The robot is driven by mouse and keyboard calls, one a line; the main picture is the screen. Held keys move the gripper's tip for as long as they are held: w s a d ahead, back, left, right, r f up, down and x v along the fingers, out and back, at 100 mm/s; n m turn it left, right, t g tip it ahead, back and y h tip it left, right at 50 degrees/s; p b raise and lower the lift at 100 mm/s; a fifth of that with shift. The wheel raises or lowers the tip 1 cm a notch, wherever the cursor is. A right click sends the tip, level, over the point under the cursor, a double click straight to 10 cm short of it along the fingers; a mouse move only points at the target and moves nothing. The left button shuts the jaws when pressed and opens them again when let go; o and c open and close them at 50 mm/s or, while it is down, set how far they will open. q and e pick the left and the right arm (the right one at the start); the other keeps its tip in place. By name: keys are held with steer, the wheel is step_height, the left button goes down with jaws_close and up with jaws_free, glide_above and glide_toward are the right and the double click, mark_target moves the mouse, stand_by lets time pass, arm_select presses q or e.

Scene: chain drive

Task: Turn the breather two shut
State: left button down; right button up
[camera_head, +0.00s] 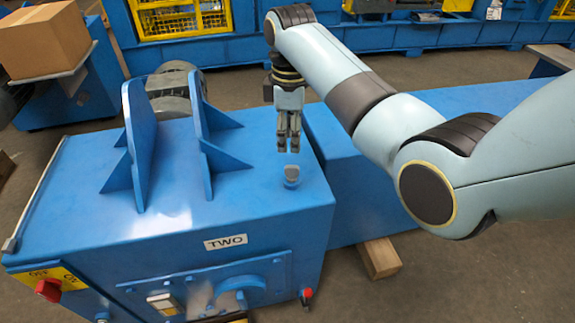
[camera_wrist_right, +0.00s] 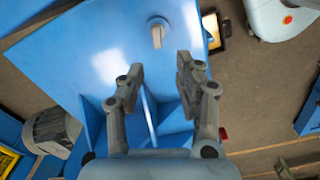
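The breather (camera_head: 291,176) is a small grey knob on a round base, on top of the blue housing (camera_head: 255,185) near its right edge, behind the label TWO (camera_head: 226,242). In the right wrist view the breather (camera_wrist_right: 157,34) shows a raised bar on a round disc, beyond the fingertips. My right gripper (camera_head: 289,146) points down above the breather in the head view, apart from it. In the right wrist view the gripper (camera_wrist_right: 160,68) is open, with nothing between its fingers. My left gripper is in neither view.
Two upright blue plates with ribs (camera_head: 140,150) stand left of the breather on the housing. A grey motor (camera_head: 172,92) sits behind them. The front carries a red knob (camera_head: 47,290) and a blue curved handle (camera_head: 240,284). A cardboard box (camera_head: 42,40) is at the back left.

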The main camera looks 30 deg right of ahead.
mark_target(287, 167)
steer(key=shift+w+a+r, duration=0.1)
steer(key=shift+w, duration=0.2)
step_height(287, 167, down, 10)
steer(key=b, duration=0.3)
steer(key=shift+f, duration=0.2)
steer(key=shift+c, duration=0.3)
jaws_close()
